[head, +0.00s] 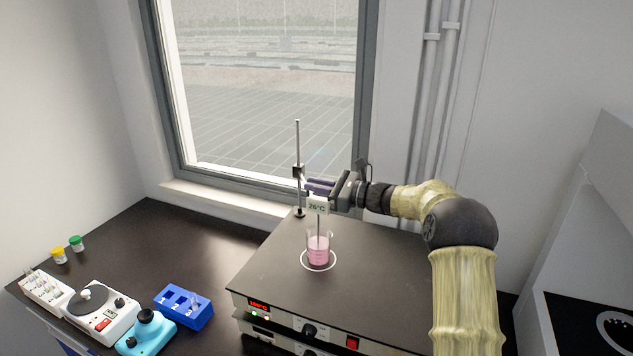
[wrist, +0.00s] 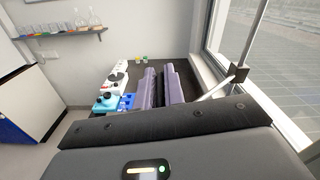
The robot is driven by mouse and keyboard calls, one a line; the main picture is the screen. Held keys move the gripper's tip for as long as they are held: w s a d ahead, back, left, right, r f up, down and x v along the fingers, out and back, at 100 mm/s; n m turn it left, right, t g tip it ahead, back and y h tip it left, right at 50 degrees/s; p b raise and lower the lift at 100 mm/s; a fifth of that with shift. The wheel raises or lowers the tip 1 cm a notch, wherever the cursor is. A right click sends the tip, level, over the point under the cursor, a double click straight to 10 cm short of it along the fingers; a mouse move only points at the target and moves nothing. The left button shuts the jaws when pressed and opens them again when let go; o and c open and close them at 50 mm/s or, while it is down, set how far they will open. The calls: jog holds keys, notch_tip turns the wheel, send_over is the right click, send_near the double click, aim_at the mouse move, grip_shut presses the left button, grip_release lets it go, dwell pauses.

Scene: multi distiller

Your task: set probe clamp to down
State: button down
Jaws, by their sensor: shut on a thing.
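The probe clamp (head: 299,172) sits on an upright metal rod (head: 297,140) at the back of the hotplate. It also shows in the wrist view (wrist: 238,73), with a pale arm running from it toward my fingers. A small display reading about 26°C (head: 318,205) hangs by my fingertips, with a thin probe (head: 318,225) below it. The probe runs down into the beaker of pink liquid (head: 318,254); the exact depth of its tip is unclear. My gripper (head: 315,187) is shut on the probe clamp's arm; its purple fingers (wrist: 160,88) hide the contact.
The beaker stands in a white ring on the dark hotplate (head: 270,278), which has a lit red display and knobs. A window (head: 265,90) is close behind the rod. A blue rack (head: 184,307), a white device (head: 101,312) and a turquoise device (head: 146,333) stand at left.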

jog(key=shift+d+f, duration=0.1)
jog(key=shift+f, duration=0.35)
jog(key=c, duration=1.5)
grip_release()
jog(key=shift+w, duration=0.1)
jog(key=shift+r, duration=0.1)
jog(key=b+v, duration=0.4)
jog(key=v, duration=1.3)
jog(key=shift+d, duration=0.2)
